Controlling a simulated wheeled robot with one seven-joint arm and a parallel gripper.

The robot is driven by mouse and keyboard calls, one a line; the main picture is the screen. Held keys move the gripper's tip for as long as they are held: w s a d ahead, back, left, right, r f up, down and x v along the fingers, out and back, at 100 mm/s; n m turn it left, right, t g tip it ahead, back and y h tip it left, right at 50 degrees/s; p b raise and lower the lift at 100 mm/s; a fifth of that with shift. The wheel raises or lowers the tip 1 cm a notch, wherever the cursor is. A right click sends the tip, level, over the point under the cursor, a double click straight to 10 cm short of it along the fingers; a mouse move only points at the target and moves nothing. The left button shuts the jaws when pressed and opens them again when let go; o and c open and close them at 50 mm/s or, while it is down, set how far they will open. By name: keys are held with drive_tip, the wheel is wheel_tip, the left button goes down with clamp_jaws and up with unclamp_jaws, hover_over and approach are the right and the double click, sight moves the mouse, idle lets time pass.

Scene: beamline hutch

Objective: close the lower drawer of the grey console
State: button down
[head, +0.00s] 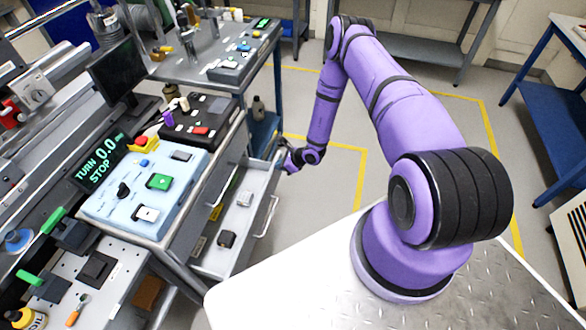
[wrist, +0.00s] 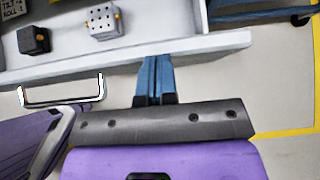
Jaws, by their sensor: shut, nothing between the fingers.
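The grey console (head: 190,215) stands at the left in the head view. Its lower drawer (head: 258,188) is pulled out, showing a pale interior with a white box (head: 245,198) and a black box (head: 227,238) inside. My gripper (head: 282,158) is at the drawer's far front end. In the wrist view, my gripper's blue fingers (wrist: 153,62) are shut and empty, pointing at the drawer's front edge (wrist: 215,46). They are at or very near it; contact is unclear. The drawer handle (wrist: 62,97) lies left of the fingers.
The console top carries a light-blue control panel (head: 143,196) and a black button box (head: 200,118). A blue-legged table (head: 570,90) stands at the right. Open grey floor (head: 330,180) with yellow lines lies outside the drawer.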

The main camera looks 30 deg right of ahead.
drive_tip(key=w+a, duration=0.7)
drive_tip(key=shift+w+a, duration=0.25)
